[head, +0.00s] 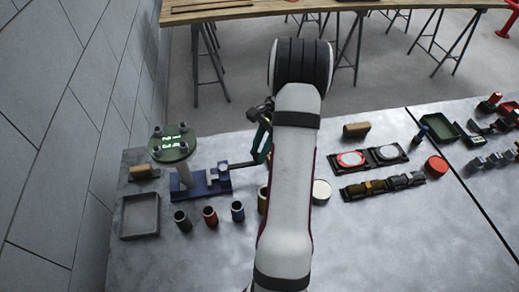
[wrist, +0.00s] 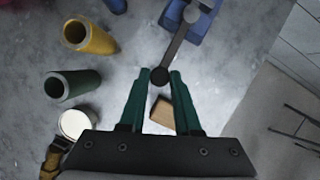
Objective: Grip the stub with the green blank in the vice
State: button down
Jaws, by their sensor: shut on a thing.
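The green round blank (head: 172,149) with bolts around its rim sits on top of a grey stub (head: 183,174). The stub stands tilted at the blue vice (head: 205,184); I cannot tell how tightly the jaws hold it. The vice's dark handle (head: 240,165) sticks out to the right, and it also shows in the wrist view (wrist: 174,48) coming from the blue vice body (wrist: 199,22). My gripper (wrist: 160,80) has its green fingers shut on the round end of this handle. In the head view my gripper (head: 263,143) is right of the vice, partly hidden by my arm.
Black (head: 183,223), red (head: 210,217) and blue (head: 238,212) sleeves stand in front of the vice. A shallow grey tray (head: 140,216) lies at the left. A yellow sleeve (wrist: 95,38) and a green sleeve (wrist: 75,85) stand near my gripper.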

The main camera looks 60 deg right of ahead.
jog(key=shift+d, duration=0.1)
jog(key=w+d+n+g, duration=0.2)
jog(key=w+n+g, duration=0.1)
jog(key=w+n, duration=0.3)
jog(key=shift+d+n, duration=0.35)
jog(key=shift+n, duration=0.45)
jog(key=shift+w, duration=0.1)
